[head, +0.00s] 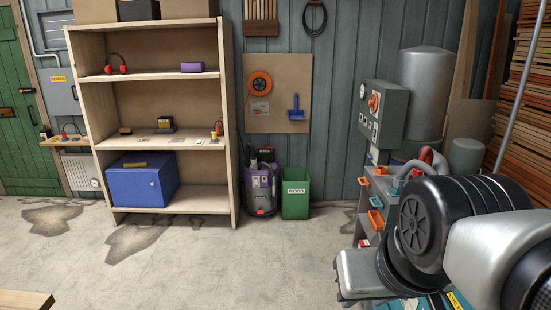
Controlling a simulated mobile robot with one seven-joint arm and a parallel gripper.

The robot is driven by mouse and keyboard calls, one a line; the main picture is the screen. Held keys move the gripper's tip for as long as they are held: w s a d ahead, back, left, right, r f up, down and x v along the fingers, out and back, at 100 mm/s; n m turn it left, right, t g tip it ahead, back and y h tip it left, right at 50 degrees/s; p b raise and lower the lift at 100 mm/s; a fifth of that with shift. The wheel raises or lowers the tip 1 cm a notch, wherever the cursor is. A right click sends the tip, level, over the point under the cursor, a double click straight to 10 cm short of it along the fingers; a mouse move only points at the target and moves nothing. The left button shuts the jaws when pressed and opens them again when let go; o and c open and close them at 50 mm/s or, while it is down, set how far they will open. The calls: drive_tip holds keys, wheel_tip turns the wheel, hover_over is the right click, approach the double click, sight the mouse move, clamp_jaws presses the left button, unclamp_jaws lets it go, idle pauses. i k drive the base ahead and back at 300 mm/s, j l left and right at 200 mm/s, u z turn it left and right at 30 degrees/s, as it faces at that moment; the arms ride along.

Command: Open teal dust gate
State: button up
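A small teal part (396,187) shows on the grey stand at the right, below the control box and beside grey and red pipework. It may be the teal dust gate; it is small and partly hidden by my arm, and I cannot tell its position. My arm reaches in from the right edge, with black ribbed joints in front of the stand. A silver end piece, which looks like my gripper (358,276), hangs at the lower right, apart from the teal part. Its fingers are not clear. Nothing held can be made out.
Orange-framed parts (376,220) sit on the stand's left side, under a grey control box (383,113). A wooden shelf (157,192), a purple-grey vacuum (261,187) and a green bin (296,195) stand along the back wall. The concrete floor at centre is clear. A wooden edge (25,299) shows at lower left.

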sight(380, 204)
drive_tip(key=i, duration=0.8)
drive_tip(key=i+j+z, duration=0.15)
drive_tip(key=i, duration=0.6)
drive_tip(key=i+j+z, duration=0.15)
drive_tip(key=i+z, duration=0.25)
drive_tip(key=i+j+z, duration=0.35)
drive_tip(key=i, duration=0.25)
drive_tip(key=i+j+z, duration=0.4)
drive_tip(key=i+j, duration=0.05)
